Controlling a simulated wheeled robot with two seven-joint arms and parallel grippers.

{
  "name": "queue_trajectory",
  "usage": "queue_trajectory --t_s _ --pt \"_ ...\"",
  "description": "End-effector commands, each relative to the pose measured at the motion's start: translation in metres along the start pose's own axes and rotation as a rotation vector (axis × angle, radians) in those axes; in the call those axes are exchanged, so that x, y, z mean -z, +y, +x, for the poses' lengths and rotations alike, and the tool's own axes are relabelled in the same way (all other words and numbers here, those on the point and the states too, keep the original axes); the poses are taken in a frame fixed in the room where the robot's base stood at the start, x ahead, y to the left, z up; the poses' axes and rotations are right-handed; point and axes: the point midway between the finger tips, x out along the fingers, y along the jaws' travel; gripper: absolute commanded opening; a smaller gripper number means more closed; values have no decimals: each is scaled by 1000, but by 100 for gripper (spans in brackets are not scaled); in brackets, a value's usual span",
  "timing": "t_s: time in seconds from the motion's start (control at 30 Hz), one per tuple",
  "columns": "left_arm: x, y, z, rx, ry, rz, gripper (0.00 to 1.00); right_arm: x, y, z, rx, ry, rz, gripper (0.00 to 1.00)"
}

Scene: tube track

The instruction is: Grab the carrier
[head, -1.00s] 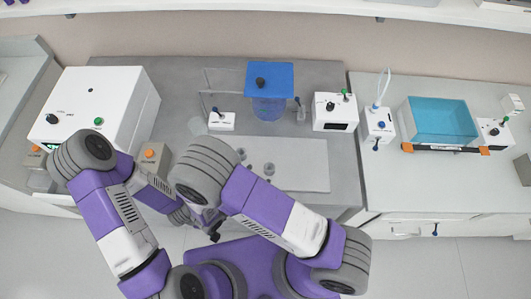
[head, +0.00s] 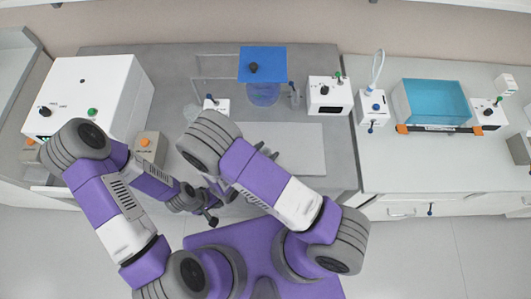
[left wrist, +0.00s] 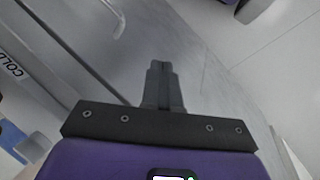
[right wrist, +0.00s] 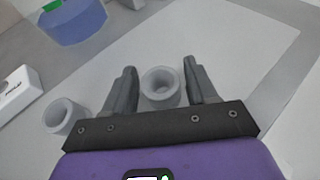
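In the right wrist view a light grey, hollow cylinder (right wrist: 161,88), which looks like a carrier, stands upright on a pale mat (right wrist: 215,50). My right gripper (right wrist: 160,66) is open, with one finger on each side of it and gaps showing; whether it touches is hard to tell. A second similar cylinder (right wrist: 63,116) stands to the left, outside the fingers. In the head view my right arm hides both cylinders. My left gripper (left wrist: 162,80) is shut and empty, over the grey bench front and floor, away from the cylinders.
A blue-lidded beaker (head: 263,92) stands behind the mat. A small white box (head: 216,107) with a lever is to its left, and a white control box (head: 329,96) to its right. A blue bath (head: 432,103) is further right. The mat's right part is bare.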

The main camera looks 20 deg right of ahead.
Motion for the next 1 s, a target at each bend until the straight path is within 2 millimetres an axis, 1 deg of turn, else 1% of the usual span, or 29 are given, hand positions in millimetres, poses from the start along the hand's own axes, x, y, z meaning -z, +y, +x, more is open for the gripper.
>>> queue_trajectory --t_s 0.03,0.2,0.23,0.27,0.5,0.67,0.77,1.0 --pt "0 0 0 0 0 0 0 0 0 0 0 0 0 48" --pt "0 0 0 0 0 0 0 0 0 0 0 0 0 22" --pt "0 0 0 0 0 0 0 0 0 0 0 0 1 18" --pt "0 0 0 0 0 0 0 0 0 0 0 0 1 16" --pt "0 0 0 0 0 0 0 -1 0 -1 0 0 1 16" --pt "0 0 -1 0 0 0 0 -10 1 -4 -1 0 3 16" --pt "0 1 -2 0 0 0 0 -23 1 -10 -2 0 3 16" --pt "0 2 -7 0 0 0 0 -65 1 -27 -2 1 6 16"
